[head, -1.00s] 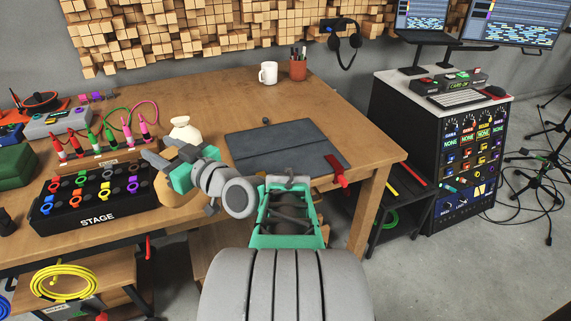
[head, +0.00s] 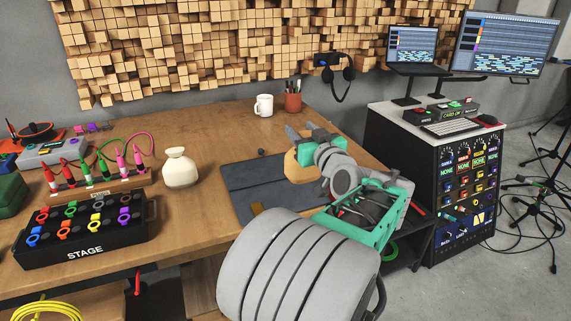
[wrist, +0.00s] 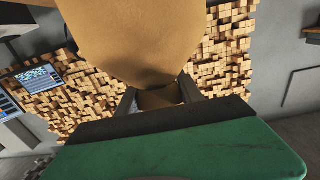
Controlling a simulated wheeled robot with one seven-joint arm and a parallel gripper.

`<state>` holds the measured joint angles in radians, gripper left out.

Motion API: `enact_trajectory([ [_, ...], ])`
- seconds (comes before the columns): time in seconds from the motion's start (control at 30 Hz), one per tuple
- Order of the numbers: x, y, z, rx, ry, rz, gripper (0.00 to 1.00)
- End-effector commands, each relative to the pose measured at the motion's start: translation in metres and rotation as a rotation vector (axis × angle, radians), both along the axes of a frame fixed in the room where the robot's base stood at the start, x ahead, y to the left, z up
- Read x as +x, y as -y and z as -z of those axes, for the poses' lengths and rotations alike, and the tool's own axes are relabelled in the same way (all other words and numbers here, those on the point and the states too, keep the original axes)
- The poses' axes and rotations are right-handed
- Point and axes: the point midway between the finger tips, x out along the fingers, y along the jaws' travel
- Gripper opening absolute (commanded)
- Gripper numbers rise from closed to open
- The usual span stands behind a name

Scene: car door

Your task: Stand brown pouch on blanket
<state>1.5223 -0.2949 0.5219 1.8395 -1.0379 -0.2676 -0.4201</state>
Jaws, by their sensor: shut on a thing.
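The brown pouch (head: 297,167) is held by my gripper (head: 306,140) over the right part of the dark grey blanket (head: 250,180), which lies flat on the wooden table. My arm hides the blanket's right and front parts. I cannot tell whether the pouch's base touches the blanket. In the wrist view, the pouch (wrist: 130,40) fills the top middle, with its narrower end between the fingers of my gripper (wrist: 160,96).
A white pouch (head: 180,168) stands left of the blanket. A white mug (head: 264,105) and a pen cup (head: 293,101) stand behind it. A black STAGE box (head: 85,228) and a rack of coloured plugs (head: 100,185) are on the left. Bare table lies behind the blanket.

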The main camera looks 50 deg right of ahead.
Motion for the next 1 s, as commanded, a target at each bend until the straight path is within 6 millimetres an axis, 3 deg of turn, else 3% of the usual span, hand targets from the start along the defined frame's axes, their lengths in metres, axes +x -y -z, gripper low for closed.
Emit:
enact_trajectory([
  [0.1,0.034,0.008,0.020,0.004,0.000,-0.007,0.00],
  [0.3,0.061,0.018,0.057,0.001,0.001,-0.003,0.00],
  [0.47,0.072,0.021,0.071,0.000,0.000,-0.002,0.00],
  [0.63,0.072,0.022,0.100,0.000,0.001,0.000,0.00],
  [1.0,0.072,0.022,0.104,-0.003,0.002,0.000,0.00],
])
